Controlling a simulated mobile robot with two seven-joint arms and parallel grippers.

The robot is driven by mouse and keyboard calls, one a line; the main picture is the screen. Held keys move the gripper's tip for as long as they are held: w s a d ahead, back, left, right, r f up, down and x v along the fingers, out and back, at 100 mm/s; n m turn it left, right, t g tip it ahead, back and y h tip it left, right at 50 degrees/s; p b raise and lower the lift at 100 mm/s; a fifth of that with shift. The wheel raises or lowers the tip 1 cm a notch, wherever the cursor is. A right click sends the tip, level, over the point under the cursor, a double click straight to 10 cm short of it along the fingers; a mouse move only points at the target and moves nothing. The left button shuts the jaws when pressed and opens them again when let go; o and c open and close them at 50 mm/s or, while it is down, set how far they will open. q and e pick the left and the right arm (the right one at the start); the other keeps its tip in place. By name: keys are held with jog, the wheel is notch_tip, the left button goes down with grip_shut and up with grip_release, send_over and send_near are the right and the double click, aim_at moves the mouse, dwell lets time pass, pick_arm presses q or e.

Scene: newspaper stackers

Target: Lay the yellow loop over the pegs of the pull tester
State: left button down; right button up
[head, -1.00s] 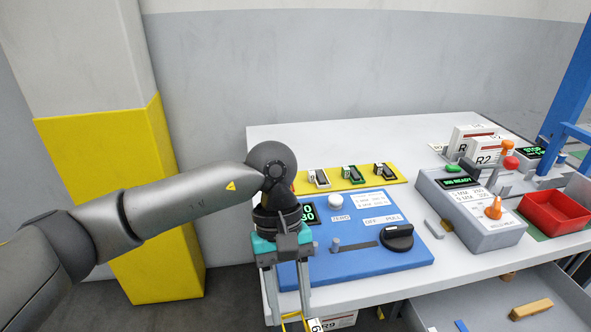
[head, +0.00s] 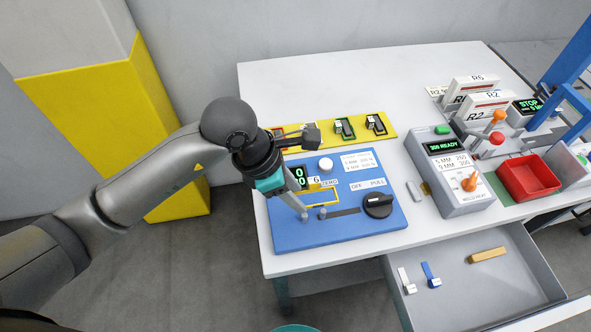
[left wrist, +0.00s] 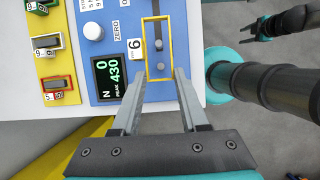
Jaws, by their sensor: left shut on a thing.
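The yellow loop (head: 322,197), with a white tag marked 6 (left wrist: 134,45), is over the blue pull tester (head: 338,232). My left gripper (left wrist: 162,75) is shut on the near end of the loop. In the left wrist view the two grey pegs (left wrist: 159,67) show inside the outline of the loop (left wrist: 146,60). In the head view the loop appears above and behind the front peg (head: 323,213), so it looks held higher than the pegs. The tester's black knob (head: 378,204) is at its right. My right gripper (left wrist: 249,33) shows small, empty, with its fingers apart.
A yellow strip (head: 293,148) with other tagged loops on holders lies behind the tester. A grey device (head: 464,207) with an orange knob and a red bin (head: 548,188) stand to the right. An open drawer (head: 450,285) sticks out below the table front.

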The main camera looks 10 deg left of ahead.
dwell(0.4)
pick_arm(q)
jog(key=b, duration=0.6)
send_over(301, 221)
jog(key=a, duration=0.1)
jog(key=f, duration=0.5)
jog(key=shift+s+a+f, duration=0.15)
jog(key=shift+s+a, duration=0.05)
jog(key=shift+s, duration=0.05)
jog(key=shift+f+b, duration=1.6)
jog(key=shift+f, duration=0.3)
jog(key=shift+c, duration=1.8)
grip_release()
jog(key=shift+r, duration=0.1)
